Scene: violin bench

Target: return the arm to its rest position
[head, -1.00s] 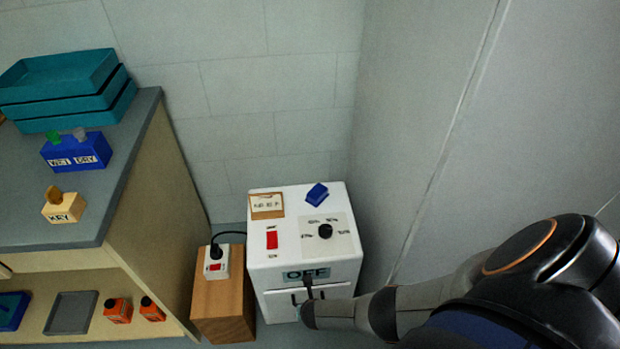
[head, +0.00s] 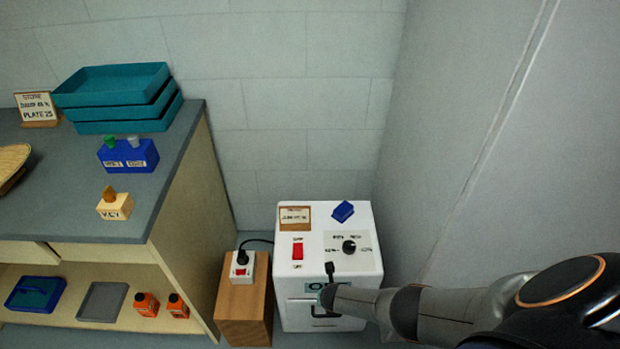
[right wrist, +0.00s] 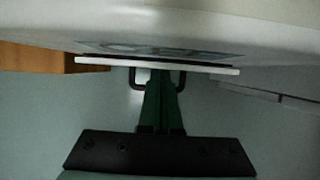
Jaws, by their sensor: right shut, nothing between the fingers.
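My right arm (head: 440,308) comes in from the lower right of the head view and ends at the front of the white cabinet (head: 350,262). In the right wrist view, my right gripper (right wrist: 160,82) has its green fingers together with nothing between them. The fingertips are at the dark handle (right wrist: 135,82) on the cabinet's front, between the handle's two visible sides. I cannot tell whether they touch it. In the head view my wrist partly hides the cabinet's front and its sign. My left gripper is not in view.
The cabinet top carries a red switch (head: 298,250), a dial (head: 349,247) and a blue block (head: 343,211). A wooden block (head: 245,310) with a socket (head: 242,268) stands to its left. Further left is the bench (head: 165,185). A grey wall (head: 480,120) is close on the right.

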